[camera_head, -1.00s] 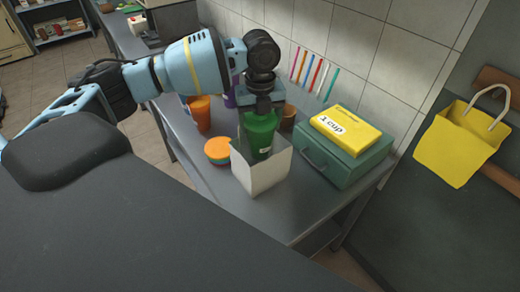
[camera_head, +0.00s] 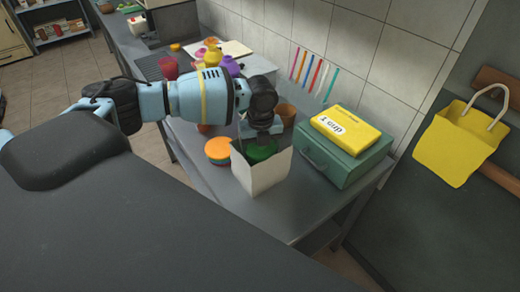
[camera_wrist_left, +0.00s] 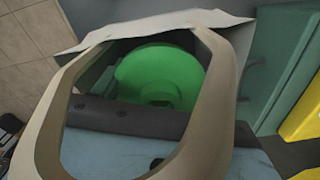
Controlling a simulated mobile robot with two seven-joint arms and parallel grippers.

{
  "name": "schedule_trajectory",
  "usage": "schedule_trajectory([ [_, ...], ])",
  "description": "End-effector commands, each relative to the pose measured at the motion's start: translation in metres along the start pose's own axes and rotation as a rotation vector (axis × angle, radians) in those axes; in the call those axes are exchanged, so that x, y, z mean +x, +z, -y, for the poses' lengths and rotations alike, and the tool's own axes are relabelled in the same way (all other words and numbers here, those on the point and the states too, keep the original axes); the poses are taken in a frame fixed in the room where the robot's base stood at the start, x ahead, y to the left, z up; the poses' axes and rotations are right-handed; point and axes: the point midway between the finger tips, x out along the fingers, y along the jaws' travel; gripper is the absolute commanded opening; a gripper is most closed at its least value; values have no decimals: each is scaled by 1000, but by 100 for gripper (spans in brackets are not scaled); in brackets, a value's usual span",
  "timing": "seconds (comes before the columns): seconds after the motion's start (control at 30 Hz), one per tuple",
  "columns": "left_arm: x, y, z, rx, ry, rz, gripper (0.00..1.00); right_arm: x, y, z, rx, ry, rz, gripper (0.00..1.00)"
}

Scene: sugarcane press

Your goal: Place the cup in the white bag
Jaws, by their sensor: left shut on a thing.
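The white bag (camera_head: 262,175) stands upright and open on the grey counter. The green cup (camera_head: 263,151) is inside it, with only its top showing above the front wall. My left gripper (camera_head: 264,137) reaches down at the bag's mouth and is shut on the cup. In the left wrist view the round green cup top (camera_wrist_left: 160,72) shows inside the bag, whose white rim (camera_wrist_left: 150,24) runs behind it. The cup's lower part is hidden by the bag, so I cannot tell whether it touches the bottom. My right gripper is not in view.
Orange and green stacked lids (camera_head: 217,150) lie just left of the bag. A green box (camera_head: 345,162) with a yellow carton (camera_head: 345,130) on top stands to the right. A brown cup (camera_head: 286,113) is behind. The counter's front right is clear. A yellow bag (camera_head: 460,145) hangs at right.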

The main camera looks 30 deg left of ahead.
Motion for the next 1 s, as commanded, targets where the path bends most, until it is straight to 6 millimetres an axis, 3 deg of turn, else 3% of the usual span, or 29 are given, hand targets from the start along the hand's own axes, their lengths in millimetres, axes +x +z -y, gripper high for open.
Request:
schedule_trajectory([
  [0.33, 2, 0, 0, 1, -1, 0, 17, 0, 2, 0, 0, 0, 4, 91],
  [0.37, 4, 0, 0, 1, 1, 0, 73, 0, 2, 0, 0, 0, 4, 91],
  [0.5, 3, 0, 0, 1, 1, 0, 91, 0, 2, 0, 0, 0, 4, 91],
  [0.8, 2, 0, 0, 1, 1, 0, 93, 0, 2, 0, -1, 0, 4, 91],
  [1.0, -12, 0, 0, 1, 0, -1, 93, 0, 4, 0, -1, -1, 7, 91],
])
